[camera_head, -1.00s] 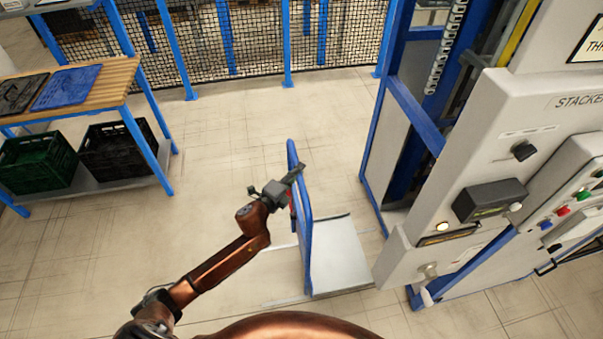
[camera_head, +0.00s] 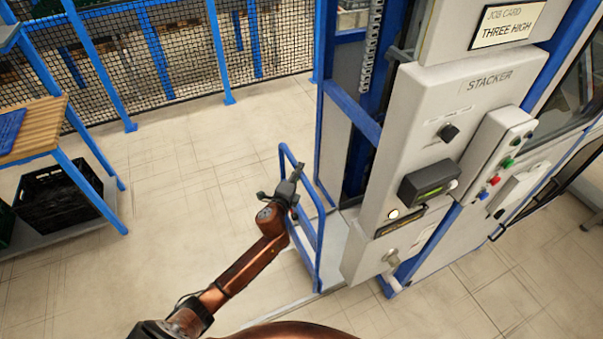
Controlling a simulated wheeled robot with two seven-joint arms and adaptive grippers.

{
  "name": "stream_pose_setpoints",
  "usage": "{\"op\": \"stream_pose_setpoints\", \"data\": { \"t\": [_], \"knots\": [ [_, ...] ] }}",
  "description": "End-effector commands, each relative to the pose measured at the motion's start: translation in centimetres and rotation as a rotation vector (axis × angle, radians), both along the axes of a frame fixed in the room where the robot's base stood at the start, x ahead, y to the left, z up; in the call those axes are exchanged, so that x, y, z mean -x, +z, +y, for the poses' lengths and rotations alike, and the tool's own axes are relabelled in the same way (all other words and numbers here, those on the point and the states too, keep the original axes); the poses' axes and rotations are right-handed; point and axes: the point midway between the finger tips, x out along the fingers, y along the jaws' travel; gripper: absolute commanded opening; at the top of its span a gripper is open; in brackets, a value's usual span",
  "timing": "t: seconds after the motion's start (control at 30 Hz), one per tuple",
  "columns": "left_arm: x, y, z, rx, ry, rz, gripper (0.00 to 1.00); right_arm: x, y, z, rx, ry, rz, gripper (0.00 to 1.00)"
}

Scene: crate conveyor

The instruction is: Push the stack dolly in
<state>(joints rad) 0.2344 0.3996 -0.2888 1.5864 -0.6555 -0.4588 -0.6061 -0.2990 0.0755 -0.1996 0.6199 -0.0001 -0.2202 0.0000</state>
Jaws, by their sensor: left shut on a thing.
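The stack dolly (camera_head: 334,255) has a pale flat deck and a blue upright handle frame at its left end. It stands on the floor at the open left side of the stacker (camera_head: 427,140), with the right part of its deck hidden behind the stacker's panel housing. My left gripper (camera_head: 294,185) is shut on the dolly's handle frame, near its upper part. The fingertips are small and partly merge with the blue bar. My right gripper is not in view.
A blue mesh fence (camera_head: 190,45) runs along the back. A wooden-topped bench (camera_head: 42,128) with a black crate (camera_head: 60,203) below stands at the left. The floor (camera_head: 180,190) between bench and dolly is clear. Panel buttons and a job card reading THREE HIGH (camera_head: 507,25) are at the right.

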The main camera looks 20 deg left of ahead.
Motion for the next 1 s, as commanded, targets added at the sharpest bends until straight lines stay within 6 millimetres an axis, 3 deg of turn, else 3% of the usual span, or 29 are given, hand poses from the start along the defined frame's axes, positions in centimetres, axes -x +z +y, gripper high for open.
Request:
{"op": "stream_pose_setpoints", "data": {
  "t": [0.23,0.27,0.5,0.83,1.0],
  "knots": [
    [-0.1,0.0,-0.4,0.002,-0.006,0.001,0.0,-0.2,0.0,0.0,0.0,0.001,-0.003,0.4],
    [-0.1,0.0,-0.4,0.002,-0.006,0.0,0.19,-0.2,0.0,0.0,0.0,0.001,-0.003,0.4],
    [-0.1,0.0,-0.2,0.001,-0.003,-0.001,0.35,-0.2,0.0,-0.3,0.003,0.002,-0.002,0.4],
    [0.3,0.1,-0.1,0.001,-0.001,-0.001,0.36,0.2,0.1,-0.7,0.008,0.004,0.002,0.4],
    [2.5,0.3,-0.2,0.001,-0.003,0.0,0.36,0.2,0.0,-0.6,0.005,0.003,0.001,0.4]
  ]
}}
